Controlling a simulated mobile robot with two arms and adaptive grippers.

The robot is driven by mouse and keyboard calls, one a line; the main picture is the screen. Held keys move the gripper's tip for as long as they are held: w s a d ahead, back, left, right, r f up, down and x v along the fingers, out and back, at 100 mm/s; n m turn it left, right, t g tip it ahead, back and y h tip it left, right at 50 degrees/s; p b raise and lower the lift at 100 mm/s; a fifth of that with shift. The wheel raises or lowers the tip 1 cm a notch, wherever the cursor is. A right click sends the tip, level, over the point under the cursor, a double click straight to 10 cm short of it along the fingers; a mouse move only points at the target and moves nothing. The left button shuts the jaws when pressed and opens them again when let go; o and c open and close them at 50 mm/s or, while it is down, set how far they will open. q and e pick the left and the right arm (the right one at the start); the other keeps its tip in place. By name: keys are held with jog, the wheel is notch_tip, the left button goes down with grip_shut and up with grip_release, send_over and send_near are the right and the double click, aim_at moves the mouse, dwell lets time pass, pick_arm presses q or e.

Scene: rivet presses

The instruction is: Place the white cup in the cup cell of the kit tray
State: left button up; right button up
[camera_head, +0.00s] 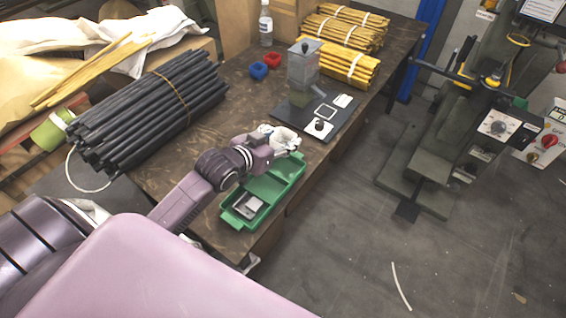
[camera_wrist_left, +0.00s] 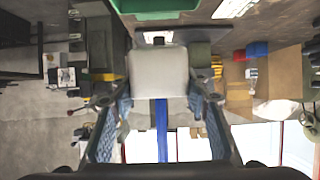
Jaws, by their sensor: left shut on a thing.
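The white cup (camera_wrist_left: 158,70) fills the space between the two fingers of my left gripper (camera_wrist_left: 157,88) in the left wrist view. My left gripper (camera_head: 279,139) is shut on it. In the head view the gripper is at the far end of the green kit tray (camera_head: 236,224), and it partly hides that end and the cup. I cannot tell how high the cup is above the tray. A grey and white part (camera_head: 248,206) lies in the tray's near compartment. The green rim also shows at the top of the left wrist view (camera_wrist_left: 155,6). My right gripper is not in view.
Behind the tray stands a grey device (camera_head: 302,68) on a dark base plate (camera_head: 335,124). A blue block-like item (camera_head: 258,70) and a red one (camera_head: 272,59) sit farther back, near a bottle (camera_head: 265,25). Black rods (camera_head: 150,110) are bundled left. The table edge is right of the tray.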

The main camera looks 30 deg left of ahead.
pick_arm(q)
notch_tip(320, 180, down, 6)
jog(key=shift+r, duration=0.1)
notch_tip(320, 180, down, 4)
jog(key=shift+f+b, duration=0.25)
jog(key=shift+b, duration=0.1)
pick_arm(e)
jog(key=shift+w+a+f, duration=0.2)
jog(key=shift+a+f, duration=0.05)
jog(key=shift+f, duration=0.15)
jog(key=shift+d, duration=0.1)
pick_arm(q)
jog(key=o, duration=1.1)
jog(key=shift+o, duration=0.2)
jog(key=shift+r, duration=0.1)
jog(key=v, duration=1.2)
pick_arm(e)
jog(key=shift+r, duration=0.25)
